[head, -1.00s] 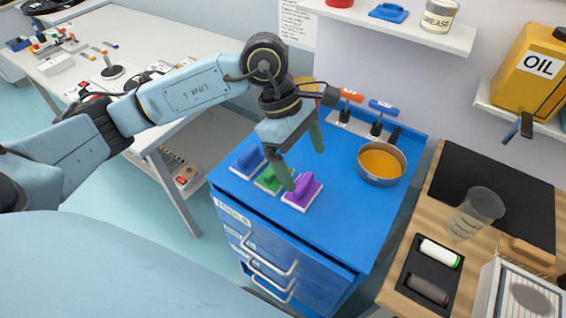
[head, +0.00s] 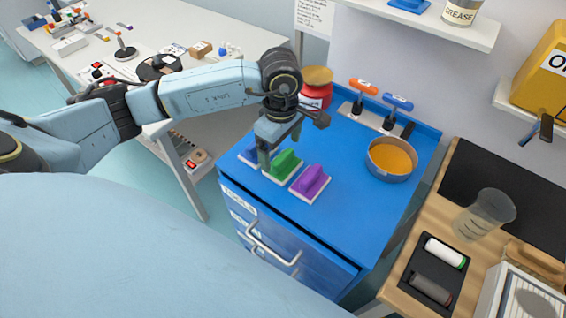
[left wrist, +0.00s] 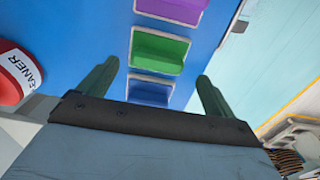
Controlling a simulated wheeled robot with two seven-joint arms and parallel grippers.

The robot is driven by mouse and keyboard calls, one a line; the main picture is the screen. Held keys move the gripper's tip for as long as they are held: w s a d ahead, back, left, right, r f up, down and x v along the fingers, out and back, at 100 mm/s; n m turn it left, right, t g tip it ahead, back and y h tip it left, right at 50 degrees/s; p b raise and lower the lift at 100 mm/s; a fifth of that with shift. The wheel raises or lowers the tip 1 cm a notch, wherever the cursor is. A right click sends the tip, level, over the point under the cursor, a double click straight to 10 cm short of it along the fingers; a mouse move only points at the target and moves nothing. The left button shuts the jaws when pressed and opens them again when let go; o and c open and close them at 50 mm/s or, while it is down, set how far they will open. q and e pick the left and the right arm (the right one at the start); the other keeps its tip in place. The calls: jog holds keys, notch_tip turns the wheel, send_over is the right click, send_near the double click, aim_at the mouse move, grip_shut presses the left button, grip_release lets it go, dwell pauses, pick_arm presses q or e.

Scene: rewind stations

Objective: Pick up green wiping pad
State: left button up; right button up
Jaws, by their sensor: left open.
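The green wiping pad (head: 285,164) lies on the blue cabinet top, between a purple pad (head: 313,181) on its right and a blue pad (head: 249,154) on its left. My left gripper (head: 280,155) is open and empty above the row, its fingers near the green and blue pads and partly hiding the blue one. In the left wrist view the green pad (left wrist: 159,52) lies beyond the fingertips, midway between them, with the purple pad (left wrist: 172,8) beyond it and the blue pad (left wrist: 149,91) nearer. My right gripper is not in view.
The blue cabinet top (head: 350,230) is clear in front and to the right of the pads. A pan (head: 391,159) of orange contents stands at the right. A red jar (head: 316,92) and orange- and blue-handled tools (head: 362,88) are at the back. A white table (head: 215,30) is at the left.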

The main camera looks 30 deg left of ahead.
aim_at(283, 156)
pick_arm(q)
notch_tip(283, 156, down, 4)
jog(key=shift+w+d, duration=0.15)
jog(key=c, duration=0.7)
jog(key=shift+r, duration=0.1)
notch_tip(283, 156, up, 10)
jog(key=shift+f, duration=0.1)
jog(key=o, duration=0.3)
jog(key=shift+c, duration=1.1)
